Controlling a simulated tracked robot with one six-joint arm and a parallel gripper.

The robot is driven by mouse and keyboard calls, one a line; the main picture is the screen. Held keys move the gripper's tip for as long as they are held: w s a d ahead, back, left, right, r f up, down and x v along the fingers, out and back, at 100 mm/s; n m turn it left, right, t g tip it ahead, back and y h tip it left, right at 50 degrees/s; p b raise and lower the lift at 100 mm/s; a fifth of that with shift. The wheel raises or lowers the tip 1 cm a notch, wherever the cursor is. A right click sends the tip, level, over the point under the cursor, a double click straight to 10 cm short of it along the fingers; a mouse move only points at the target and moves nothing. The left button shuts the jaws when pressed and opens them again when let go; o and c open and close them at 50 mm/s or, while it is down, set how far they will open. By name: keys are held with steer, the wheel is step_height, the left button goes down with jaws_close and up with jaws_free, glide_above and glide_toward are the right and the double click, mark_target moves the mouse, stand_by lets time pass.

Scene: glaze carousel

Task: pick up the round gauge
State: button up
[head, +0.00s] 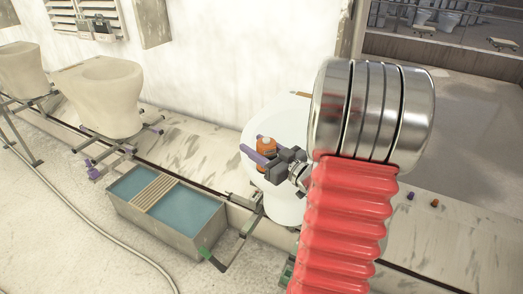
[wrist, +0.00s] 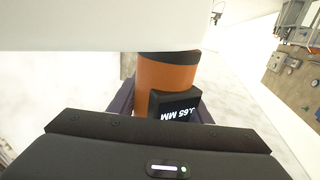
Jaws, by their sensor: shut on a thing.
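The round gauge (head: 266,147) is an orange cylinder with a dark band. It sits between the purple fingers of my gripper (head: 258,153), at a white toilet bowl (head: 287,206). In the wrist view the orange gauge (wrist: 166,72) stands in the middle, with a black block on it reading ".65 MM" in upside-down white letters. A purple finger shows on each side of it there, and my gripper (wrist: 163,108) is shut on it. A white surface hides the gauge's upper part in the wrist view. I cannot tell whether the gauge touches the bowl.
A grey tank (head: 155,219) with blue liquid and a slatted wooden rack (head: 156,194) stands left of the bowl. Unglazed beige bowls (head: 105,95) stand further left on the rail. A small purple thing (head: 410,196) and a small orange thing (head: 434,203) lie at the right.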

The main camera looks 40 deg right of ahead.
step_height(320, 180, up, 10)
stand_by(0.6)
